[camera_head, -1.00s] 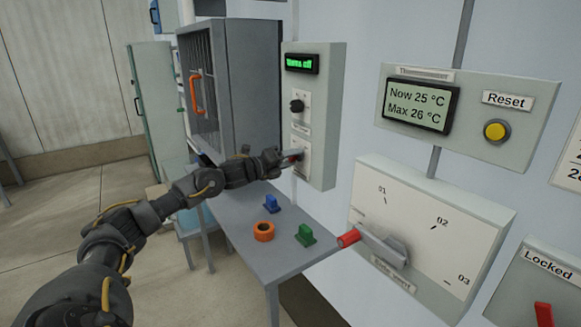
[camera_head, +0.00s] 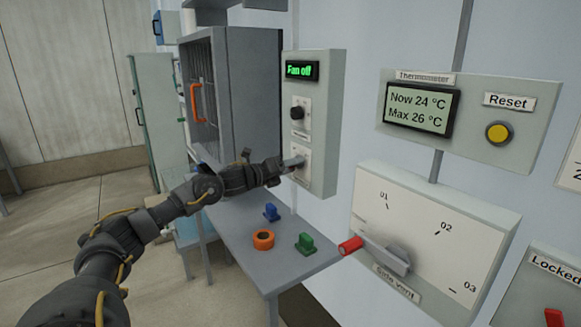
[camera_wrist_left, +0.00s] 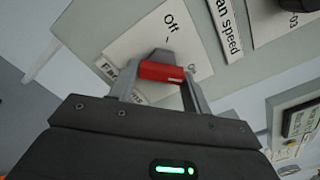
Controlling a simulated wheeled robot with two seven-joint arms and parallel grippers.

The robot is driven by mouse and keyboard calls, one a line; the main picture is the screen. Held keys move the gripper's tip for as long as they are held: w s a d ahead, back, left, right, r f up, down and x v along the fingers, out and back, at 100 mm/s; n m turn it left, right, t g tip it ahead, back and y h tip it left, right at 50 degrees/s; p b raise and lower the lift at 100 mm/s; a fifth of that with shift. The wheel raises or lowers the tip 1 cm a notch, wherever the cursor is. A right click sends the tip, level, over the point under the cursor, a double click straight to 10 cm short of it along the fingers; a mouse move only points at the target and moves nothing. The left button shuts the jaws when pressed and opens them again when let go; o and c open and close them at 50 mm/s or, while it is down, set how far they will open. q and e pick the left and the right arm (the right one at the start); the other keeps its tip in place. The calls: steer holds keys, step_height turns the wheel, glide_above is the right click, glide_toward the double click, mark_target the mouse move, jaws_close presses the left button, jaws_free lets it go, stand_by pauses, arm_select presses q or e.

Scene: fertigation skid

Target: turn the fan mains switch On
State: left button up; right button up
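The fan mains switch is the lower plate (camera_head: 302,165) on the grey fan box (camera_head: 318,120). Its red-tipped handle (camera_wrist_left: 161,72) shows in the left wrist view, between my two fingers, which meet its ends. The green display (camera_head: 301,70) reads "Fan off". My right gripper is not in view.
A black fan speed knob (camera_head: 297,113) sits just above the switch. A grey table (camera_head: 235,225) below holds an orange ring (camera_head: 263,240), a blue piece (camera_head: 271,212) and a green piece (camera_head: 306,244).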

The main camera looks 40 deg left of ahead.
arm_select(q)
steer(key=o, duration=0.4)
steer(key=shift+b+v, duration=2.35)
steer(key=shift+v, duration=3.05)
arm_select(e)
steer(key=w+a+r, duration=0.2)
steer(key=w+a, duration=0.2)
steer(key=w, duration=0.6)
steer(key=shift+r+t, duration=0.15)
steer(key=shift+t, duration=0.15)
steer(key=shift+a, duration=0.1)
